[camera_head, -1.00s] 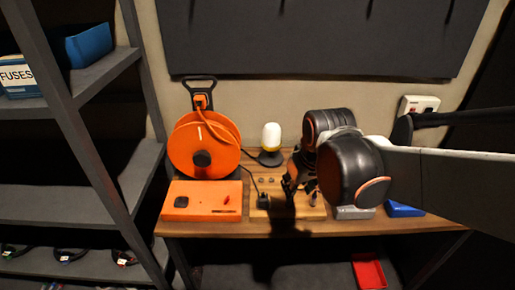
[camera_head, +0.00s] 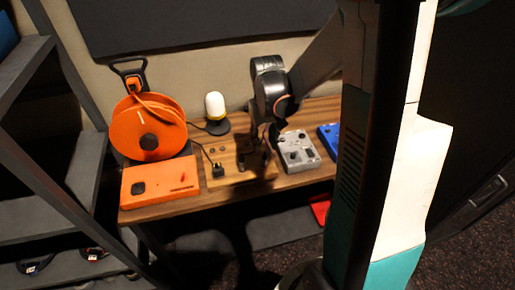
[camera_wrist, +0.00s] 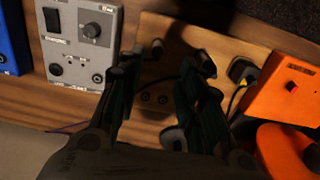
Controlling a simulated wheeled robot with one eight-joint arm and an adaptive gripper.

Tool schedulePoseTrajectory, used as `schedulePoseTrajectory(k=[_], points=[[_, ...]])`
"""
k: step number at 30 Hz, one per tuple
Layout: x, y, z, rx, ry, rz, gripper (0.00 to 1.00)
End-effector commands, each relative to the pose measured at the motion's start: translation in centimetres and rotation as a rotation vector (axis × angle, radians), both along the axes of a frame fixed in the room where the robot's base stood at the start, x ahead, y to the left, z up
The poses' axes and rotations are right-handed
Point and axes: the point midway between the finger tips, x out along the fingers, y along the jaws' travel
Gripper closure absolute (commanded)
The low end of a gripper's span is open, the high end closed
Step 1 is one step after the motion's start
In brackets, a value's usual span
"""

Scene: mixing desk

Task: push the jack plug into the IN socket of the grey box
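The grey box (camera_head: 298,150) stands on the desk to the right of a wooden board (camera_head: 225,178). In the wrist view the grey box (camera_wrist: 62,45) is at the upper left, with knobs and sockets on its face; its small labels are unreadable. My gripper (camera_head: 272,140) is over the right part of the board. In the wrist view its two dark fingers (camera_wrist: 157,92) stand apart, with bare board and small holes between them. A small dark upright piece (camera_wrist: 157,48) shows beyond the gap; I cannot tell whether it is the jack plug. The IN socket cannot be singled out.
An orange box (camera_head: 160,188) and an orange cable reel (camera_head: 148,128) stand left. A lamp (camera_head: 216,108) is behind the board. A black plug (camera_head: 218,170) with a cord sits on the board. A blue box (camera_head: 329,138) is right of the grey box.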

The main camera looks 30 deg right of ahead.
Motion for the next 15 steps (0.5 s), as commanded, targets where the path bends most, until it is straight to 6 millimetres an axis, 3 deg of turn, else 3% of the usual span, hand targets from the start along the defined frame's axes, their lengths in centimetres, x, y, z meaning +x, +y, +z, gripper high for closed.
schedulePoseTrajectory(k=[15], points=[[0.03, -0.39, -0.48, 0.004, 0.014, -0.015, 0.66]])
